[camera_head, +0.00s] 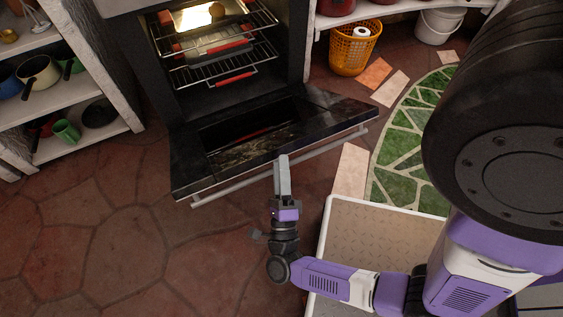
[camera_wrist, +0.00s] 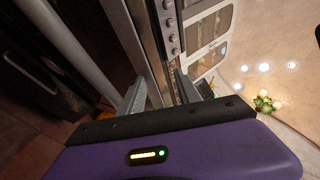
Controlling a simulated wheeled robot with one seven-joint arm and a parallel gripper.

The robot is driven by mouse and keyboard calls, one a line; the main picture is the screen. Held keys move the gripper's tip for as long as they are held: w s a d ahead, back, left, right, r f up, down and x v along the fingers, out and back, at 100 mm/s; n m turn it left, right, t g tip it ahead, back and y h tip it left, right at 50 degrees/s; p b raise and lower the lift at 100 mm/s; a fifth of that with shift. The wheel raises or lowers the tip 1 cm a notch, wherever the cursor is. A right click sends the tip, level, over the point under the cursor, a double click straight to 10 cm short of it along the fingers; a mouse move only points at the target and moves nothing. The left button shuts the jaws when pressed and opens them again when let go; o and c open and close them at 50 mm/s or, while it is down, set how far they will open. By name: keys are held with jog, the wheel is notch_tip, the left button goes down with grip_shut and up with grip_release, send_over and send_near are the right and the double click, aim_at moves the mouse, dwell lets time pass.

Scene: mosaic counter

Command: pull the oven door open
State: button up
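The oven (camera_head: 205,97) is open at the front, with its wire racks showing. The black oven door (camera_head: 185,170) hangs lowered well outward, its inner face and window turned up. The silver handle bar (camera_head: 235,182) runs along the door's outer edge. My gripper (camera_head: 283,160) is at the middle of that edge, its fingers overlapping the bar in the head view. In the wrist view, the two fingers (camera_wrist: 161,92) stand apart with nothing clearly held. A pale bar (camera_wrist: 65,45) passes to their left there. Whether the fingers touch the door or handle cannot be told.
White shelves (camera_head: 75,95) with pots and mugs stand left of the oven. An orange basket (camera_head: 352,55) and a white bucket (camera_head: 438,27) stand at the back right. A green mosaic (camera_head: 400,150) lies right of the door. The stone floor (camera_head: 110,235) at front left is clear.

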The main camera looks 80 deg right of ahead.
jog(key=shift+w+a+f+b, duration=0.1)
jog(key=shift+a+f+b, duration=0.35)
jog(key=shift+f+b, duration=0.15)
jog(key=shift+a+f+b, duration=0.4)
jog(key=shift+f+b, duration=0.1)
jog(key=shift+f, duration=0.1)
